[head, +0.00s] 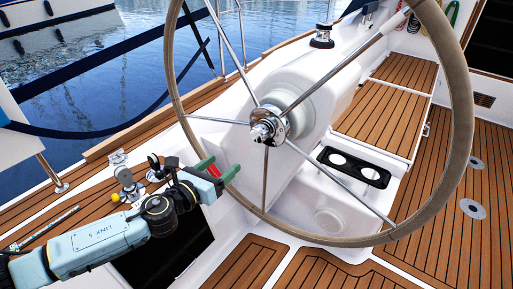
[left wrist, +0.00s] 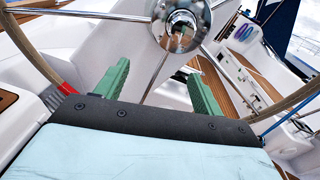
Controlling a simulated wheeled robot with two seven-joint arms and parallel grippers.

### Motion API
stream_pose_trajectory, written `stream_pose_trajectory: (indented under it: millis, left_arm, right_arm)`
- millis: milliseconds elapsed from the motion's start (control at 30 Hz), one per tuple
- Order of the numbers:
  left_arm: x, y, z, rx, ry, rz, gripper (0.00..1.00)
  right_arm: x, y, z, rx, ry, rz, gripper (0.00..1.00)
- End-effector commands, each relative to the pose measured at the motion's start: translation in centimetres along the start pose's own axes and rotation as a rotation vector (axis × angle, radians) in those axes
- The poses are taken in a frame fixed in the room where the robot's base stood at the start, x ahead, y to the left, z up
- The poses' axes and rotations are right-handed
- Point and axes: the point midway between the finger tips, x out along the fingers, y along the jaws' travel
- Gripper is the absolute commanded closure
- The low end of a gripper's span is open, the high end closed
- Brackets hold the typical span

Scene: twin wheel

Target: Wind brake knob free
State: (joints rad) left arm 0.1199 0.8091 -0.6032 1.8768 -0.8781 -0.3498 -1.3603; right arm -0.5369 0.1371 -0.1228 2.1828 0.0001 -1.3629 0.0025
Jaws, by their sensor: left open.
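The chrome brake knob (head: 265,128) is at the centre of the steering wheel, on the hub in front of the white pedestal. In the left wrist view the chrome hub with the knob (left wrist: 180,28) is at the top, ahead of the fingers. My left gripper (head: 226,164) is open and empty, with two green fingers apart. It is below and left of the knob, near the left part of the wheel rim, and does not touch the knob. In the left wrist view nothing is between the fingertips (left wrist: 157,68). My right gripper is not in view.
The large wheel rim (head: 461,110) and its metal spokes surround the hub. The white pedestal (head: 318,100) stands behind the wheel. A black cup holder (head: 353,168) is below right. Teak deck and water lie around.

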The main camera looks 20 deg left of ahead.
Motion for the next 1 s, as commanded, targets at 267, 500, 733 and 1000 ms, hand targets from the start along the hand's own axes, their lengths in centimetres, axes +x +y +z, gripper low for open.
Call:
stream_pose_trajectory:
  millis: [267, 500, 733, 1000]
  left_arm:
    - [0.1, -2.5, 2.6, 0.182, -0.072, -0.069, 0.32]
    - [3.4, -2.7, 2.8, 0.178, -0.073, -0.068, 0.32]
    - [7.7, -3.0, 3.0, 0.176, -0.072, -0.069, 0.32]
    - [11.7, -3.3, 3.1, 0.175, -0.069, -0.067, 0.32]
  right_arm:
    - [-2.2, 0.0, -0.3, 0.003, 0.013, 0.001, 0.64]
    - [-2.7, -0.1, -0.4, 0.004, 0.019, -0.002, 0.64]
    - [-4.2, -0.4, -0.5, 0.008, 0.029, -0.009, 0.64]
    - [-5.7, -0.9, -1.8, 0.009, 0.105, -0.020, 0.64]
